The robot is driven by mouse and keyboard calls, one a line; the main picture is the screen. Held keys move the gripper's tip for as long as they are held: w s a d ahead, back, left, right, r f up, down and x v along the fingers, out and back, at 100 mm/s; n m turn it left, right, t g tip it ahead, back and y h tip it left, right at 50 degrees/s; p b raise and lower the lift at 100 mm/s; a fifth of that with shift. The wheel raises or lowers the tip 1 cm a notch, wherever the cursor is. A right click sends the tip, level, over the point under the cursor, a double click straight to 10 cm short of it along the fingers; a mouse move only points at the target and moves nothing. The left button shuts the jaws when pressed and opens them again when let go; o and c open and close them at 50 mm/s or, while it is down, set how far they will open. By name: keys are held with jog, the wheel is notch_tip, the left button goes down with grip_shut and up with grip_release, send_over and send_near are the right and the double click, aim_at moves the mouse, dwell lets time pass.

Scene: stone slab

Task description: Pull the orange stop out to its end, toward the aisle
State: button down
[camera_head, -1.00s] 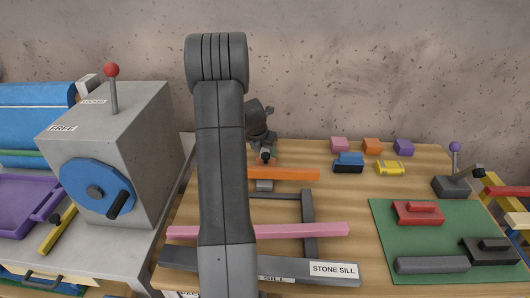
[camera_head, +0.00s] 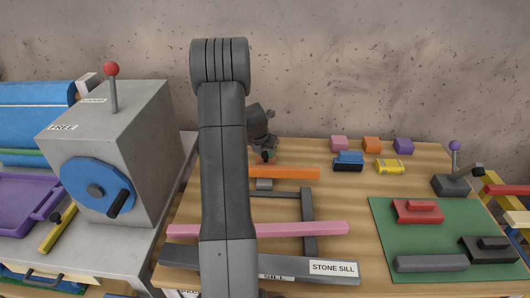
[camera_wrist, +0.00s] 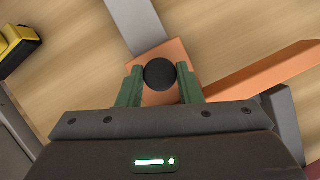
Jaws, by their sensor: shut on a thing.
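The orange stop (camera_wrist: 147,57) is a small square block with a round black knob (camera_wrist: 160,74) on top. My gripper (camera_wrist: 160,85) has its two green fingers closed on either side of this knob in the wrist view. A grey strip (camera_wrist: 133,22) runs away from the block there. In the head view my gripper (camera_head: 266,157) is low at the back of the wooden table, just behind a long orange bar (camera_head: 285,173). My arm and gripper hide most of the stop in that view.
A pink bar (camera_head: 310,229) and a grey frame (camera_head: 308,210) lie nearer. A stone sill (camera_head: 210,266) is at the front. Coloured blocks (camera_head: 371,145) stand back right. A green mat (camera_head: 385,225) holds several pieces. A grey machine (camera_head: 130,130) stands left.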

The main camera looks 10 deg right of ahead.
jog(key=s+a+b, duration=0.4)
jog(key=s, duration=0.9)
jog(key=shift+s, duration=0.35)
jog(key=shift+f, duration=0.1)
jog(key=c, duration=1)
grip_release()
jog(key=shift+s, duration=0.15)
jog(key=shift+c, duration=0.2)
jog(key=p+v, duration=0.1)
jog(key=v, duration=1.3)
jog(key=shift+f, duration=0.15)
